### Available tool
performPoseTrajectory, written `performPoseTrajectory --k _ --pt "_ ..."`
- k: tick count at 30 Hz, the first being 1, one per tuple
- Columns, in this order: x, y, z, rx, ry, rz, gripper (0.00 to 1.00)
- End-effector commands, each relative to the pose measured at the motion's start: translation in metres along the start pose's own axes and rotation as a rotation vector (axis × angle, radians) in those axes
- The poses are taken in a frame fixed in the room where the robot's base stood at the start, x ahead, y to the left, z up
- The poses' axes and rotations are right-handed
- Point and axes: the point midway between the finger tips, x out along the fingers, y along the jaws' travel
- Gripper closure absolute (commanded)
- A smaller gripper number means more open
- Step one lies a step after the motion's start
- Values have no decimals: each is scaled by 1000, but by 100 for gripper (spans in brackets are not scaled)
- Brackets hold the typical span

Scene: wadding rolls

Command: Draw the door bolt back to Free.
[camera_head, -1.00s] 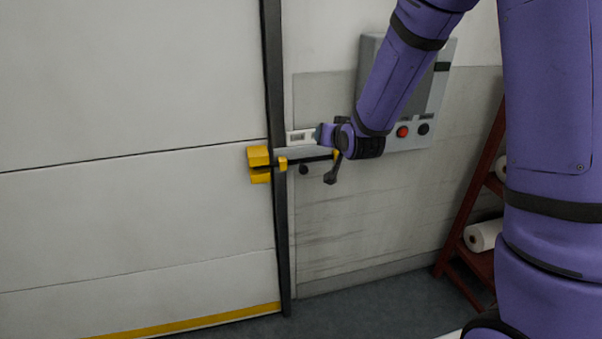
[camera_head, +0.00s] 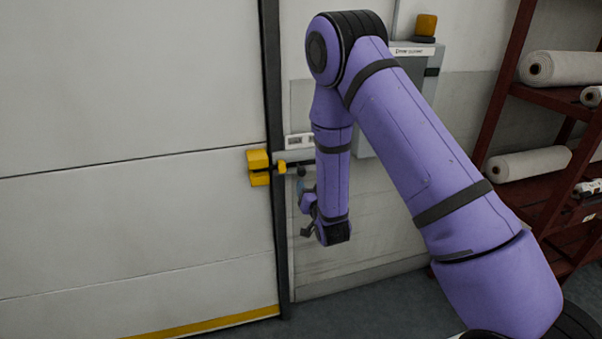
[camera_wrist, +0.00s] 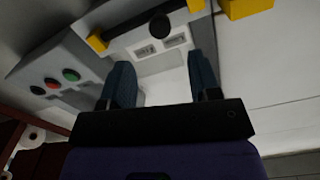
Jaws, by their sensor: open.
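The door bolt (camera_head: 292,166) is a dark horizontal rod in a yellow guide beside the door edge. Its left end reaches the yellow keeper (camera_head: 258,168) on the door. A dark round knob (camera_head: 301,170) sits on the rod; in the wrist view the knob (camera_wrist: 160,25) shows between two yellow guides. Two small label plates lie beside the bolt, their text unreadable. My gripper (camera_head: 301,188) is just below the knob, partly hidden by my arm. In the wrist view my gripper (camera_wrist: 161,78) is open and empty, with the knob ahead, beyond its fingertips.
A grey control box (camera_head: 418,65) with an orange lamp hangs right of the bolt, partly behind my arm. Its buttons (camera_wrist: 53,80) show in the wrist view. A dark red rack (camera_head: 540,100) with white rolls stands at the right. The large white door (camera_head: 130,110) fills the left.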

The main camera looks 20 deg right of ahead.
Motion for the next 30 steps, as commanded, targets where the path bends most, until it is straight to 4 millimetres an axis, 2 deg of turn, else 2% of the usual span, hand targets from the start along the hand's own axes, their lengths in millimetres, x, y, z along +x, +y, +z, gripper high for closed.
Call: performPoseTrajectory --k 9,15,21,30 --pt "54 0 -1 0 3 0 43" --pt "82 0 0 -1 1 0 43" --pt "96 0 -1 -1 0 0 43" --pt "97 0 -1 -1 -1 1 43"
